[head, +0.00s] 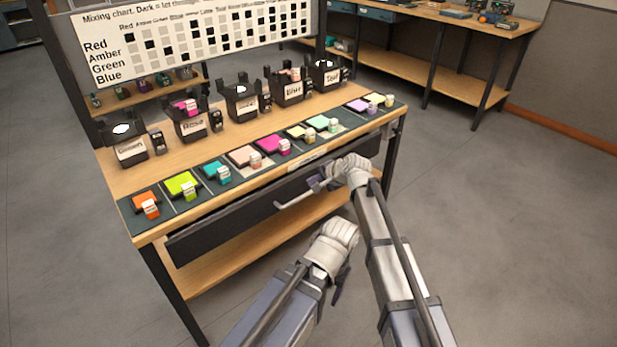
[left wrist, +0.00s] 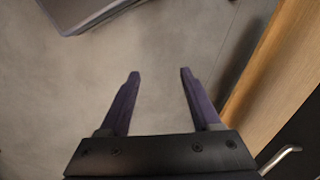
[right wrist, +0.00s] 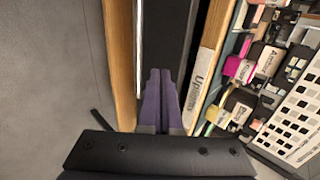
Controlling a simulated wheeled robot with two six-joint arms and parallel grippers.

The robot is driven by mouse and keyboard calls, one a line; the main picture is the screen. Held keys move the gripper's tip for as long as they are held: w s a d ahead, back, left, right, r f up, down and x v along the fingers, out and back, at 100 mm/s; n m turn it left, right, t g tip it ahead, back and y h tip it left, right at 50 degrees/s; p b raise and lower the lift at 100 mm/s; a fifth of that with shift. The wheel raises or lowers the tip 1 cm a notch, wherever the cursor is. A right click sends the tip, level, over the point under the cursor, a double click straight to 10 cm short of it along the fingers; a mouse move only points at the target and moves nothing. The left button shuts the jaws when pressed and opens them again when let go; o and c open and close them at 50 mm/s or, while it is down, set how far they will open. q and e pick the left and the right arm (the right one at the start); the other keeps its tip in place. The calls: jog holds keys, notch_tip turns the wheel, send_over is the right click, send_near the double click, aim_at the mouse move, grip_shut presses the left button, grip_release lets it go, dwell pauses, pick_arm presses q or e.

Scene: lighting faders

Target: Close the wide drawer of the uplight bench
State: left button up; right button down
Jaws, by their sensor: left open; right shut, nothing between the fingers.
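The uplight bench (head: 290,117) is wooden-topped, with a wide dark drawer (head: 230,215) under its front edge. The drawer front seems to stand slightly out from the bench; how far is hard to tell. Its silver bar handle (head: 292,200) shows, and also at the lower right of the left wrist view (left wrist: 281,158). My right gripper (head: 318,184) is at the drawer front, beside the handle's right end. Its fingers are together and empty in the right wrist view (right wrist: 161,100); contact is unclear. My left gripper (left wrist: 160,85) is open and empty, over the floor before the bench.
Coloured gel swatches (head: 181,186) and several black lamps (head: 240,98) stand on the bench top. A mixing chart (head: 190,35) rises behind. A lower shelf (head: 230,262) runs under the drawer. Another bench (head: 440,60) stands at the back right. Floor at right is clear.

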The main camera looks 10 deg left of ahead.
jog(key=p+v, duration=0.6)
jog(key=v, duration=0.4)
jog(key=shift+d+p, duration=0.2)
jog(key=shift+p, duration=0.2)
